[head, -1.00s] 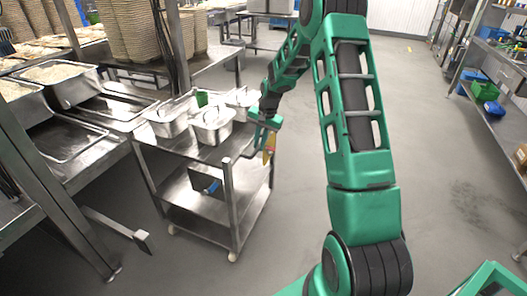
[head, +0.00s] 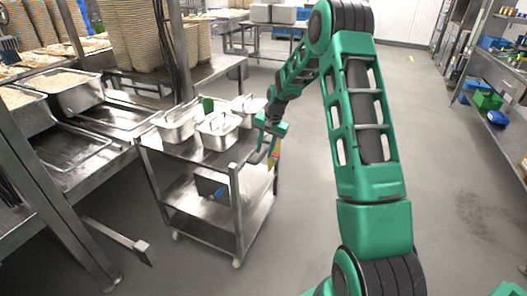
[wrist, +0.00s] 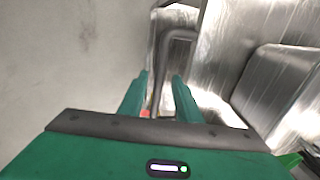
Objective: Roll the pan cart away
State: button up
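The pan cart (head: 217,225) is a steel trolley with several shelves, standing beside the long steel counter. Steel pans with lids (head: 218,130) sit on its top. My gripper (head: 263,148) is at the cart's right end, by its handle. In the wrist view, the bent handle bar (wrist: 160,62) passes between the two green fingers of my gripper (wrist: 160,92). The fingers stand apart with a narrow gap showing beside the bar; contact is unclear. A dark box with a blue part (head: 210,186) is on the cart's lower shelf.
The steel counter (head: 92,172) with trays and bowl stacks (head: 130,40) runs along the left, close to the cart. A beam end (head: 143,250) juts out near the cart's lower left. Shelving (head: 500,75) stands far right. The floor between is clear.

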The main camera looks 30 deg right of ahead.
jog(key=shift+r, duration=0.1)
notch_tip(320, 180, up, 10)
jog(key=s+d, duration=0.1)
jog(key=shift+s+d+r, duration=0.15)
jog(key=shift+s, duration=0.15)
dwell(0.5)
jog(key=s+r+n+g+h, duration=0.1)
jog(key=s+r, duration=0.4)
jog(key=s, duration=0.6)
jog(key=s+r+n+h, duration=0.1)
jog(key=s+r, duration=0.4)
jog(key=s, duration=0.6)
jog(key=s+a+n, duration=0.1)
jog(key=s+a, duration=0.1)
jog(key=s, duration=1)
jog(key=s+a+f+n, duration=0.1)
jog(key=s, duration=1.1)
jog(key=shift+s+a+g+y, duration=0.35)
jog(key=shift+g+y, duration=0.05)
